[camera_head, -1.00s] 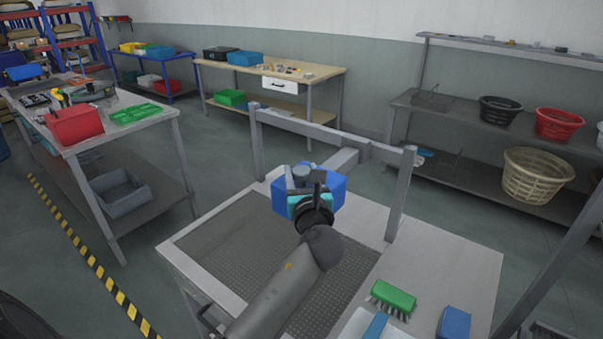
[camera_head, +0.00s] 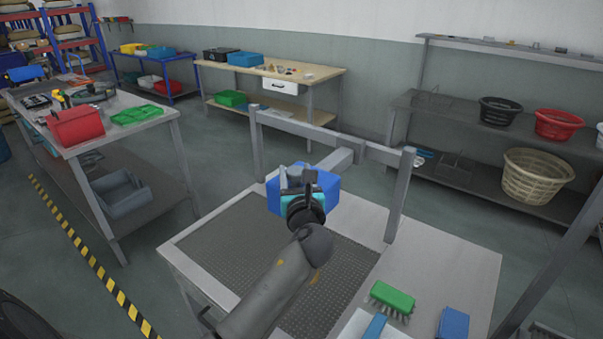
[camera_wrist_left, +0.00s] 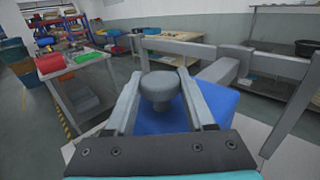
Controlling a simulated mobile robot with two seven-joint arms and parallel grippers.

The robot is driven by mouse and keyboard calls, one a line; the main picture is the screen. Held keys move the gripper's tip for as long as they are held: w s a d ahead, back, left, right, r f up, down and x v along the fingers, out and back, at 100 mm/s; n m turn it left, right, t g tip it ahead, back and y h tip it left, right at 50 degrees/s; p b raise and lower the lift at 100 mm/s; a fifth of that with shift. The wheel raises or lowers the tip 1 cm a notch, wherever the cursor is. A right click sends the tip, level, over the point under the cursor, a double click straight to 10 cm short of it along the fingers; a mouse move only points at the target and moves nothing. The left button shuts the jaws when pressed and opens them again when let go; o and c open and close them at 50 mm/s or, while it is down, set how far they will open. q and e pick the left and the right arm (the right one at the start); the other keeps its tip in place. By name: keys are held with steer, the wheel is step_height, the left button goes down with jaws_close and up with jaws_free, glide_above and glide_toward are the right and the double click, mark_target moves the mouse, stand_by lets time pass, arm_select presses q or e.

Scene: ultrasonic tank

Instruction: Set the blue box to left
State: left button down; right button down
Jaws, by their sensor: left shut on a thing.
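The blue box (camera_head: 327,190) is over the far part of the ultrasonic tank's dark perforated surface (camera_head: 225,240). My left gripper (camera_head: 297,174) is on the box from the near side, and its wrist hides part of the box. In the left wrist view the two fingers (camera_wrist_left: 160,92) are shut around a grey knob (camera_wrist_left: 158,84) on top of the blue box (camera_wrist_left: 218,100). The box looks held above the surface, but its underside is hidden. My right gripper is not in view.
A grey frame (camera_head: 398,195) with a crossbar stands close behind the box. A green brush (camera_head: 392,297) and a blue block (camera_head: 453,323) lie on the bench at the right. A side table with a red bin (camera_head: 76,127) stands at the left, across open floor.

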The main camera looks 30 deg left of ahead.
arm_select(q)
steer(key=w+a, duration=0.1)
steer(key=a, duration=2.5)
steer(key=shift+w, duration=0.4)
steer(key=shift+r, duration=0.15)
steer(key=c, duration=0.6)
jaws_free()
steer(key=o, duration=0.3)
steer(key=shift+a, duration=0.15)
steer(key=shift+d, duration=0.2)
